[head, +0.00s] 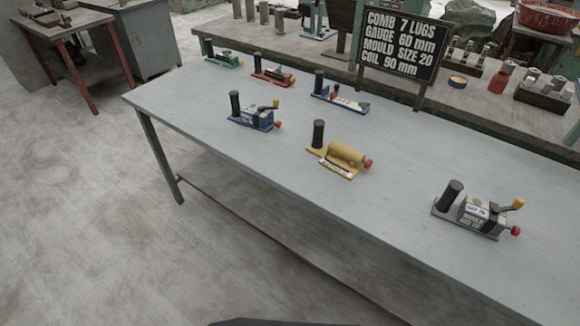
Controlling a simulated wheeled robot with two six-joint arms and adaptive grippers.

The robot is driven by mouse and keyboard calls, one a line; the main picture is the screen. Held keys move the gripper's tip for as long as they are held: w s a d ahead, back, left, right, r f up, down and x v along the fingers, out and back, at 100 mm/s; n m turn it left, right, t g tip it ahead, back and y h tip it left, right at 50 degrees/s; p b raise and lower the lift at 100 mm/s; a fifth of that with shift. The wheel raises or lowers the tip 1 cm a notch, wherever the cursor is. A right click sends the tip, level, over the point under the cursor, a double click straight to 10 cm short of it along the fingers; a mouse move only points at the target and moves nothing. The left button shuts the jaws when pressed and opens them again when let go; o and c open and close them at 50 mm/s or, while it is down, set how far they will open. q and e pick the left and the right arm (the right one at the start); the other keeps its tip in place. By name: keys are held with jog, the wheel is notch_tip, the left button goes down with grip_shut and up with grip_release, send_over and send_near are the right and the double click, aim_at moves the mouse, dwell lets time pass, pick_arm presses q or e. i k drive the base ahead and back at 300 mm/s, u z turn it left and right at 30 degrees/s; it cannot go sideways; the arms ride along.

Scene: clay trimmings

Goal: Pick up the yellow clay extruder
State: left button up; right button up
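The yellow clay extruder (346,154) stands on the grey table (225,117), near the middle of its length. It has a yellow base with a white label, a yellow barrel, a black upright handle at its left and a red knob at its right end. Neither of my grippers shows in the head view, and nothing touches the extruder.
A blue device (254,118) stands to its left and a grey one (477,213) to its right. Green (224,60), red (272,77) and blue-based (340,102) devices stand farther back. A black sign (403,42) rises behind. Table surface around the extruder is clear.

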aim_at(340, 158)
jog(key=u, duration=0.7)
jog(key=k, duration=0.95)
jog(key=u, duration=0.7)
jog(key=i, duration=1.15)
jog(key=z, duration=0.8)
jog(key=i, duration=0.8)
jog(key=z, duration=0.85)
